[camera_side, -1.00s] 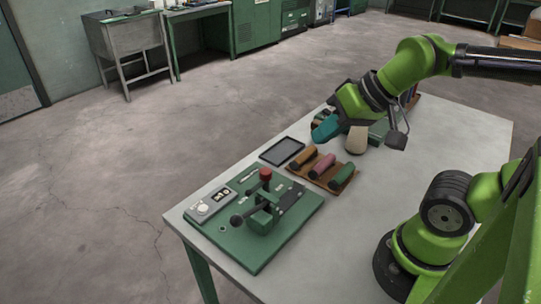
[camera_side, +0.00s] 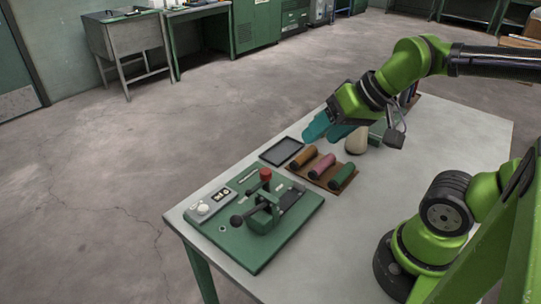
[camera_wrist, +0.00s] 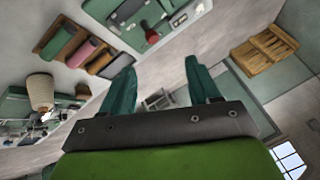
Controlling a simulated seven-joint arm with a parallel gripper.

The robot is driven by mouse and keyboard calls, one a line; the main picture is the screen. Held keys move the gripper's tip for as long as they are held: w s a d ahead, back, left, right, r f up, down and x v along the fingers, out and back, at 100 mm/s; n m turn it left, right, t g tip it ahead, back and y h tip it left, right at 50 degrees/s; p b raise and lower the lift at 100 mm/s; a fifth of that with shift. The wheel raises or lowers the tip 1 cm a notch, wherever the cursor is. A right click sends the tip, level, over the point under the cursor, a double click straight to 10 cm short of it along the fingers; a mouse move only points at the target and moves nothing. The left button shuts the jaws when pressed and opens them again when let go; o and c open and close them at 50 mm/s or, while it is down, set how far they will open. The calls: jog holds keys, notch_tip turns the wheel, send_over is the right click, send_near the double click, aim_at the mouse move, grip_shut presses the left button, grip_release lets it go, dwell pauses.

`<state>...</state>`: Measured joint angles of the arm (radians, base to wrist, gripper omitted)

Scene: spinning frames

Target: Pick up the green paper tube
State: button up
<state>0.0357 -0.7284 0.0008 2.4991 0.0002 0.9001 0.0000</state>
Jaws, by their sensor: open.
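The green paper tube (camera_side: 342,176) lies at the right end of a row of three tubes on a brown rack (camera_side: 318,179). It also shows at the left of the row in the wrist view (camera_wrist: 58,43). A pink tube (camera_side: 322,165) is in the middle and a brown tube (camera_side: 304,155) at the other end. My gripper (camera_side: 322,130) is above the table, behind the rack in the side view, apart from the tubes. Its two teal fingers are spread with nothing between them, as the wrist view (camera_wrist: 161,78) shows.
A cream cone (camera_side: 357,141) stands close beside my gripper. A dark tray (camera_side: 282,151) lies left of the rack. A green lever device (camera_side: 257,222) with a red knob stands at the table's front left. The grey table (camera_side: 440,140) is bare right of the rack.

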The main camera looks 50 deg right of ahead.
jog(key=w+d+f+g+h, duration=0.1)
jog(key=w+d+f, duration=0.1)
jog(key=d, duration=0.3)
jog(key=n+g, duration=0.6)
jog(key=n, duration=1.6)
send_over(344, 171)
notch_tip(344, 171, down, 4)
jog(key=shift+h, duration=0.4)
notch_tip(344, 171, down, 17)
jog(key=shift+f, duration=0.1)
grip_shut()
